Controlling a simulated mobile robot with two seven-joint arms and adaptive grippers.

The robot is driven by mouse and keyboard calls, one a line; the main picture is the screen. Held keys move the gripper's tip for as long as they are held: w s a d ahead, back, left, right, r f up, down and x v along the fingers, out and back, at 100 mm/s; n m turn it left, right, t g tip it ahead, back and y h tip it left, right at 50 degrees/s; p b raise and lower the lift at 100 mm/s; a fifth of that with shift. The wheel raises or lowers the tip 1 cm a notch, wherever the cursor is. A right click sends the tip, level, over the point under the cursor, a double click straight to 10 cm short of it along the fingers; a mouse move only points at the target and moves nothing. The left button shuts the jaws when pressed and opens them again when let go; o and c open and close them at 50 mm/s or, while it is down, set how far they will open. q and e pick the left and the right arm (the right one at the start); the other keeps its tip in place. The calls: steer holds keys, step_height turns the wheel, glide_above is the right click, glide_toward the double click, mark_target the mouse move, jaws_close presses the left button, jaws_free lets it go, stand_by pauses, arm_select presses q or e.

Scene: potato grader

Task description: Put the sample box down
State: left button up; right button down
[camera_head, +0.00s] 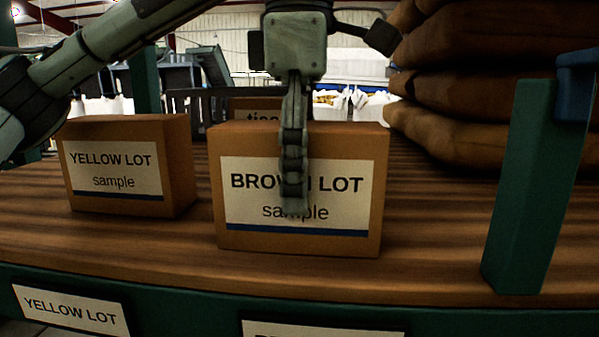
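The brown cardboard sample box labelled "BROWN LOT sample" (345,237) stands upright on the wooden shelf board (130,237), close to its front edge. A second box, labelled "YELLOW LOT sample" (185,165), stands to its left with a gap between them. My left gripper (295,205) points down over the BROWN LOT box, seen edge-on. One finger runs down in front of its label and covers some letters. The other finger is hidden, so I cannot tell whether the gripper is closed on the box. My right gripper is not in view.
A green post (520,190) stands at the right front. Stacked brown sacks (465,95) fill the back right. Another box (245,104) is partly hidden behind the BROWN LOT box. A "YELLOW LOT" tag (70,309) is on the shelf's green front rail, with another cut-off tag (320,330).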

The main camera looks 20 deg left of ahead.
arm_select(q)
steer(key=o, duration=0.4)
steer(key=shift+o, duration=0.2)
steer(key=shift+r, duration=0.1)
step_height(320, 180, up, 12)
steer(key=p, duration=0.4)
steer(key=shift+f+p, duration=0.2)
steer(key=shift+p, duration=0.15)
steer(key=shift+r, duration=0.25)
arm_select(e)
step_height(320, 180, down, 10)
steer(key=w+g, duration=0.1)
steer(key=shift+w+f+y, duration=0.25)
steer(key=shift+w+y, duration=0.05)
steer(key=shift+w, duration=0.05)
